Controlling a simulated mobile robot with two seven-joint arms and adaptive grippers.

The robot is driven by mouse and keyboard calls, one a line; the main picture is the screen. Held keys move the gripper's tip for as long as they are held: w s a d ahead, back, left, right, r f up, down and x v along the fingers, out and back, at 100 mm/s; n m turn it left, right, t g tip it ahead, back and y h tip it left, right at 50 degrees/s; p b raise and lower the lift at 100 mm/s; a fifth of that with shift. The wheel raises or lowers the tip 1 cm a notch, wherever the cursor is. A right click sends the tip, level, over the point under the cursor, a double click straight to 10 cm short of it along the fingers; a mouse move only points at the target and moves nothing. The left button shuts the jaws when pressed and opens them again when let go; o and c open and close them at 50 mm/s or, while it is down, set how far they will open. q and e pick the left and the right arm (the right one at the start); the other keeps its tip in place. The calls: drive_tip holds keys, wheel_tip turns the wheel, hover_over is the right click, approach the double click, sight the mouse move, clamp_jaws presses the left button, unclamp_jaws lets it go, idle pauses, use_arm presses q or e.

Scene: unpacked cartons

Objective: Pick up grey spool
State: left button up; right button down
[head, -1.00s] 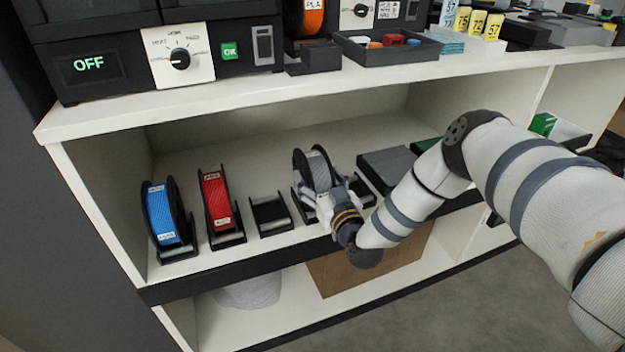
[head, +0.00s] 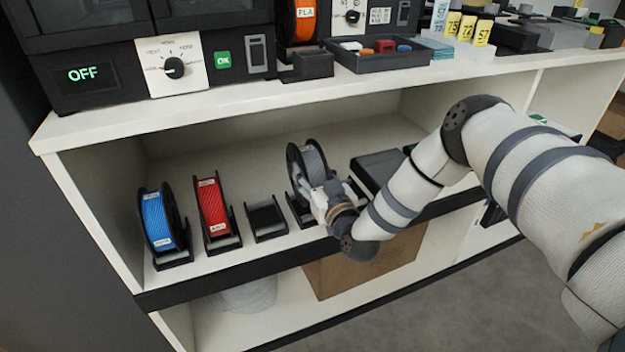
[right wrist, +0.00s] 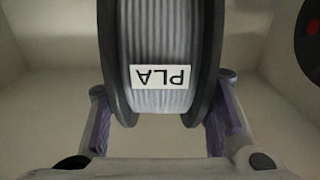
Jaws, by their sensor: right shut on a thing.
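The grey spool (head: 314,163) has black side discs and stands upright above the open shelf, over a black cradle (head: 299,212). My right gripper (head: 318,193) is shut on it from the front. In the right wrist view the spool (right wrist: 160,42) sits between both fingers (right wrist: 160,122), its white PLA label facing the camera upside down. The gripper hides part of the cradle and the spool's lower part. My left gripper is not in view.
A blue spool (head: 157,218) and a red spool (head: 212,208) stand in cradles to the left. An empty black cradle (head: 266,218) lies between the red and grey spools. A dark box (head: 378,170) is to the right. The shelf top (head: 230,105) overhangs the compartment.

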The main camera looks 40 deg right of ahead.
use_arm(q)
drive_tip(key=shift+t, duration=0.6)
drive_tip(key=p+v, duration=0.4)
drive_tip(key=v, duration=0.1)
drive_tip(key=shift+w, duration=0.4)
use_arm(e)
drive_tip(key=s+r, duration=1)
drive_tip(key=s, duration=0.4)
drive_tip(key=shift+a, duration=0.25)
